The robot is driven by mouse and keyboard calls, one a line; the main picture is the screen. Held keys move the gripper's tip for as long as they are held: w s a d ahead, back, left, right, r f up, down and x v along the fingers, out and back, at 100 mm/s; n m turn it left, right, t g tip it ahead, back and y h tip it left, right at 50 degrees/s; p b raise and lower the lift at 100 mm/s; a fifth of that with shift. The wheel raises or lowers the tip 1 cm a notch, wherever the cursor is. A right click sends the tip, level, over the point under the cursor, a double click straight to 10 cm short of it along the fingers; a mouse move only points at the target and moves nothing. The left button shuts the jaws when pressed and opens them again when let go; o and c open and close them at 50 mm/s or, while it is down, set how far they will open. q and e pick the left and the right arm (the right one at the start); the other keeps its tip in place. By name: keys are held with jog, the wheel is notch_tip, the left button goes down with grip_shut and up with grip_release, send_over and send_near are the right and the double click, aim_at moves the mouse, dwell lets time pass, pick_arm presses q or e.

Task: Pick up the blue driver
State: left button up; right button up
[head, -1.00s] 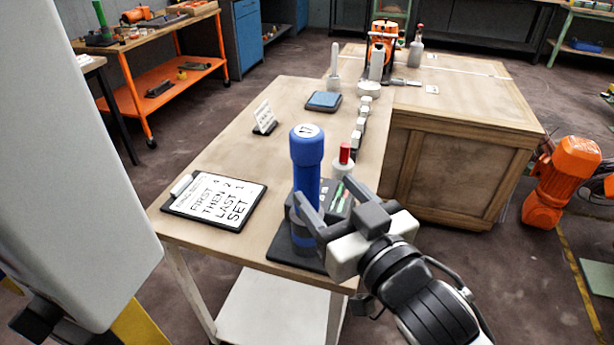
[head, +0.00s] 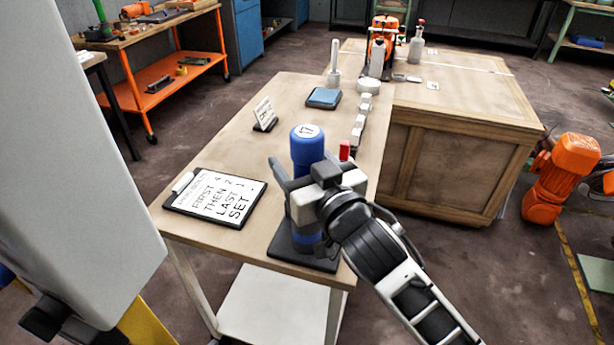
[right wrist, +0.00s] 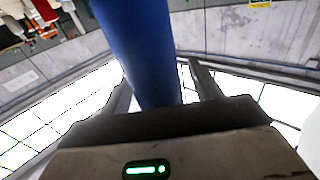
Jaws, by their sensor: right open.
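The blue driver (head: 307,146) stands upright on a dark base (head: 290,250) near the front of the wooden table, with "17" on its light top. My right gripper (head: 303,172) is at the driver's handle, its fingers open on either side of it. In the right wrist view, the blue shaft (right wrist: 145,50) rises between the two open fingers (right wrist: 160,85). I cannot tell whether a finger touches it. The gripper's body hides the driver's middle in the head view.
A clipboard (head: 215,196) with printed words lies left of the driver. A small sign (head: 265,115), a blue pad (head: 323,98) and a row of light blocks (head: 358,130) stand behind. A red-topped item (head: 344,150) is close behind my right gripper.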

jog(key=c, duration=1.2)
jog(key=shift+r, duration=0.2)
jog(key=shift+r, duration=0.1)
